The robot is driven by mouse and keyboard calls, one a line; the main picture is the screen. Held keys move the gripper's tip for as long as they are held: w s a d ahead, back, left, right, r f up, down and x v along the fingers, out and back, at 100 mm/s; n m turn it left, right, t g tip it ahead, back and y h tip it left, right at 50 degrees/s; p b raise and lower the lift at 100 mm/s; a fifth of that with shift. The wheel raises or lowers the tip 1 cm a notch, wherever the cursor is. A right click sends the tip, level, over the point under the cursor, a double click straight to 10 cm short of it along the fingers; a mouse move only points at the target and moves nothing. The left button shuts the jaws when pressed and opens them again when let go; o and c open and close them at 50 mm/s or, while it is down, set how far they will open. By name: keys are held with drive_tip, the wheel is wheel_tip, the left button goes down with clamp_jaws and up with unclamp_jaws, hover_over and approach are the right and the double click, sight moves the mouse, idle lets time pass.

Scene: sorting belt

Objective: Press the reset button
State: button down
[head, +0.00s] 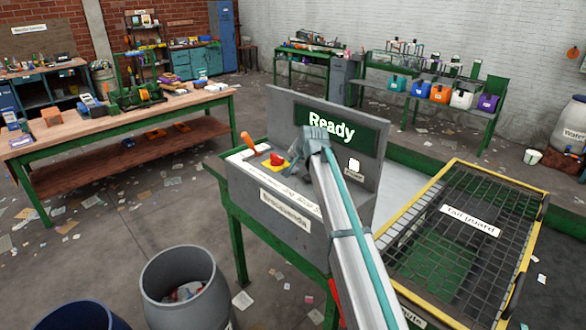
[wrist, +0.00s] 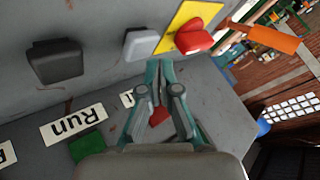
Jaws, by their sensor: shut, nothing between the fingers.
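The control console (head: 255,190) shows a lit "Ready" screen (head: 331,127). My gripper (wrist: 160,66) is shut and empty in the wrist view, its fingertips just below a light grey button (wrist: 139,43); contact cannot be told. No legible label shows which button is reset. A red knob (wrist: 193,37) on a yellow plate (wrist: 172,22) is right of the fingertips. A dark grey block (wrist: 55,61), a green button (wrist: 87,147) and a "Run" label (wrist: 72,122) lie left. A red part (wrist: 159,116) shows between the fingers. In the head view my arm hides the console's middle.
An orange-handled lever (head: 248,141) stands on the console's left end; its handle also shows in the wrist view (wrist: 275,44). A yellow-edged mesh guard (head: 468,218) is at right. A grey bin (head: 180,280) stands in front. A workbench (head: 120,105) is at left.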

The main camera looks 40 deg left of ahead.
sight(294, 169)
drive_tip(key=shift+r, duration=0.1)
drive_tip(key=shift+r+p, duration=0.85)
drive_tip(key=shift+r, duration=1.6)
